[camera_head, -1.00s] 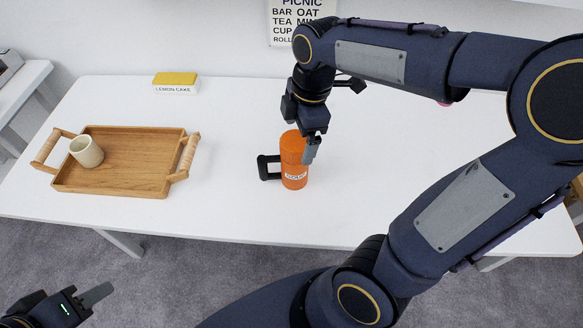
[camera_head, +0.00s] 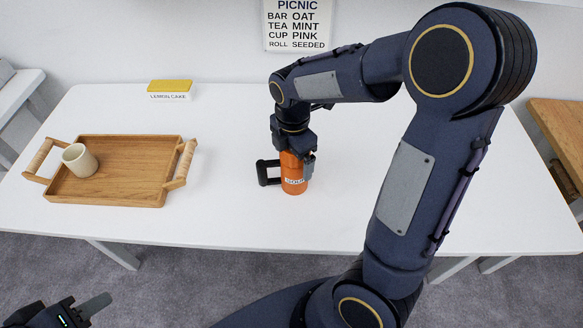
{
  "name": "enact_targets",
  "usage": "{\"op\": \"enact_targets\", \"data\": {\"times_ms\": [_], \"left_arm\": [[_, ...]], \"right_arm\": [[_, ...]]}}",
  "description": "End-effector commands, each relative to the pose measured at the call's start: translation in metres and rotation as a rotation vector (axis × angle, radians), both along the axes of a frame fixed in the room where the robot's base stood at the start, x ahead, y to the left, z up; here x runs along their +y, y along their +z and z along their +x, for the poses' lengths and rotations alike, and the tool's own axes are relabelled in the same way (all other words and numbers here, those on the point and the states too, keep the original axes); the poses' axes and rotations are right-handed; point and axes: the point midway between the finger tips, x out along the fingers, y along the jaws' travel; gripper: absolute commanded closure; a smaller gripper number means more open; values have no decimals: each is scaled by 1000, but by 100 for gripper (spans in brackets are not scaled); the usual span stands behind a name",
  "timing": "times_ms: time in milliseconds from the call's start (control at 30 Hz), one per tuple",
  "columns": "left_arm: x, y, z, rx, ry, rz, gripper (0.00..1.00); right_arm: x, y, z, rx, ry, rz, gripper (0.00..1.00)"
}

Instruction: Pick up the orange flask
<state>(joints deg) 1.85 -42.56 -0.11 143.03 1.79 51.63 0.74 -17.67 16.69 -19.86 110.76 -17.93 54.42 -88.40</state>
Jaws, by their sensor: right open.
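The orange flask (camera_head: 294,183) stands upright on the white table, with a black handle on its left side and a white label low on its front. My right gripper (camera_head: 294,156) is open and is down at the flask's upper part, which it partly hides. One finger shows at the flask's right side; the other finger is hard to make out. My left gripper (camera_head: 85,310) is at the bottom left corner, below the table edge and far from the flask. I cannot tell how far its jaws are apart.
A wooden tray (camera_head: 120,192) with two handles lies on the left of the white table (camera_head: 230,220), holding a cream cup (camera_head: 79,160). A yellow lemon cake box (camera_head: 170,88) stands at the back. A wooden surface (camera_head: 562,130) is at the far right. The table between tray and flask is clear.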

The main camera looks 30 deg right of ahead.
Motion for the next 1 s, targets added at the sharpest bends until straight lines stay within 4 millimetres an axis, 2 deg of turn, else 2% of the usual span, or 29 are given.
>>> {"op": "enact_targets", "data": {"times_ms": [200, 800, 1000], "left_arm": [[0, 0, 0, 0, 0, 0, 64], [0, 0, 0, 0, 0, 0, 64], [0, 0, 0, 0, 0, 0, 64]], "right_arm": [[0, -1, 0, -1, -1, 0, 8], [0, 0, 1, -3, -1, 1, 85], [0, 1, 1, -3, -1, 1, 85]]}}
